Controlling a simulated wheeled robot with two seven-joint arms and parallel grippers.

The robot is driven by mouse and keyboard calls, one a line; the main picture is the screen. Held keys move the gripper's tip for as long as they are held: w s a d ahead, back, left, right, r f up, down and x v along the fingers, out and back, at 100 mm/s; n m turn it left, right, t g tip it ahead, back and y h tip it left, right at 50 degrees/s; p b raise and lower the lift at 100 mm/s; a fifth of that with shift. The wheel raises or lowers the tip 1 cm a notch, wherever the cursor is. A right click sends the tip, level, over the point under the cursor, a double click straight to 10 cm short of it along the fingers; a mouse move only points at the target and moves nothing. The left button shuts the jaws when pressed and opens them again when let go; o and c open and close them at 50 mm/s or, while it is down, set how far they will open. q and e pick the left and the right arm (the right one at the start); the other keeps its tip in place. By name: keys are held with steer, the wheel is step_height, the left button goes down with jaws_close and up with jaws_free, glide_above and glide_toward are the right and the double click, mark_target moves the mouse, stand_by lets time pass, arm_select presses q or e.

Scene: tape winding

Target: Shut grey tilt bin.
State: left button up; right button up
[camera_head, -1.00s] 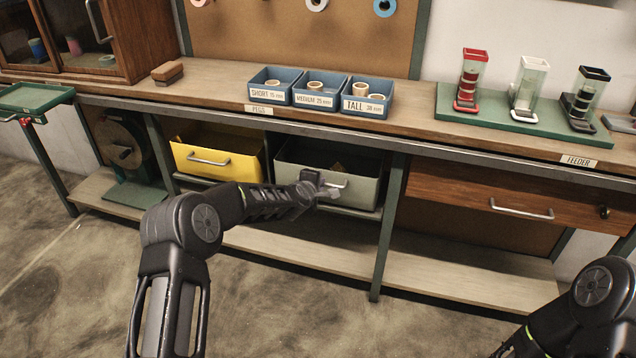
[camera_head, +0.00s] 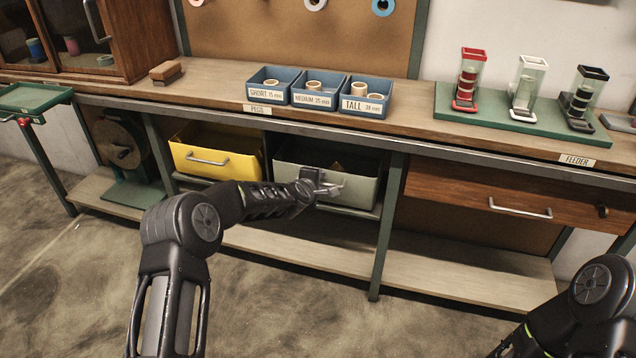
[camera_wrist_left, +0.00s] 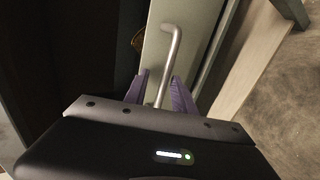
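The grey tilt bin (camera_head: 291,178) hangs under the workbench and is tilted open, with its front leaning out and its dark inside showing. Its bar handle is on the front face; it also shows in the left wrist view (camera_wrist_left: 173,45). My left gripper (camera_head: 333,186) is at the handle, in front of the bin. In the left wrist view its two purple fingers (camera_wrist_left: 160,88) stand apart, with the handle bar between them and a gap still visible. Part of the handle is hidden behind the gripper in the head view. My right gripper is out of view; only part of that arm shows.
A yellow bin (camera_head: 217,160) is also tilted open, left of the grey one. A green bench leg (camera_head: 388,225) stands right of the grey bin, then a wooden drawer (camera_head: 480,197). A lower shelf (camera_head: 300,250) runs beneath. Blue peg trays (camera_head: 318,92) sit on the bench top.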

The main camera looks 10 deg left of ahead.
arm_select(q)
steer(key=shift+s, duration=0.1)
steer(key=v, duration=0.7)
steer(key=shift+s+r+p, duration=0.15)
steer(key=shift+s+p, duration=0.15)
stand_by(0.3)
